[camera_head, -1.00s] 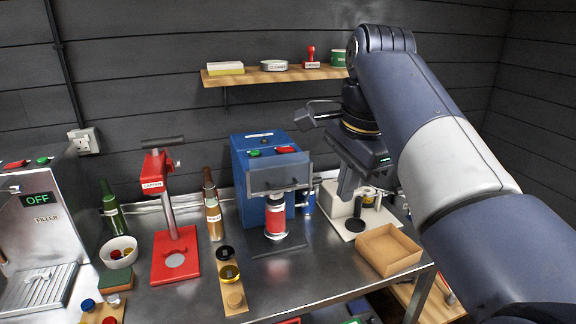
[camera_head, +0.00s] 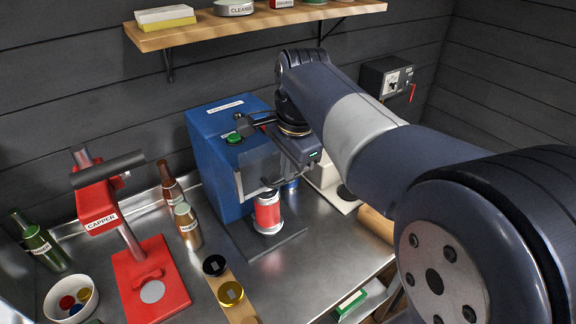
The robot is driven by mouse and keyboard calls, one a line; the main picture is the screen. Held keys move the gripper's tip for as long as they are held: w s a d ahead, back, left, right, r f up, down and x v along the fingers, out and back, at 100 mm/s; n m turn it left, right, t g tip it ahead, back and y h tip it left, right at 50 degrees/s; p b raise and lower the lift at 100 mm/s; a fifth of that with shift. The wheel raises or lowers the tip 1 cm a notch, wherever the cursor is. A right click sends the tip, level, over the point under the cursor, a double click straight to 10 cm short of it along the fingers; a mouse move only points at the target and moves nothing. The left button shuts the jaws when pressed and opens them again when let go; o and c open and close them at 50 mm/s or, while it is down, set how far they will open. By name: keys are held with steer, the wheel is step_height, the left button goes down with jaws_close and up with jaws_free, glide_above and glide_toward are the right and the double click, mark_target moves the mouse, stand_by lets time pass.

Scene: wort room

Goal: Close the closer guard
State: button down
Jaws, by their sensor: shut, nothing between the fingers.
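The closer (camera_head: 217,150) is a blue machine with a green button (camera_head: 233,138) on top; its red button is hidden behind my arm. Its guard (camera_head: 256,174) is a clear panel on the front, above a red can (camera_head: 267,212) that stands on the machine's base. The can's body is uncovered below the panel. My gripper (camera_head: 274,183) is shut and empty, at the guard's right part and above the can. It overlaps the panel in this view, and I cannot tell whether it touches it.
A red capper (camera_head: 127,260) and brown bottle (camera_head: 187,227) stand left of the closer. A wooden strip (camera_head: 222,284) with round lids lies in front of them. A white device (camera_head: 326,178) stands behind my arm. A shelf (camera_head: 262,20) hangs above. Bare steel counter (camera_head: 300,262) lies in front.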

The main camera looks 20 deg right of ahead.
steer(key=shift+f, duration=0.25)
step_height(320, 180, down, 12)
steer(key=b, duration=0.7)
steer(key=shift+s, duration=0.2)
steer(key=shift+f, duration=0.1)
step_height(320, 180, up, 15)
steer(key=s+p, duration=0.2)
steer(key=p, duration=0.1)
steer(key=shift+d+p, duration=0.3)
steer(key=shift+d, duration=0.1)
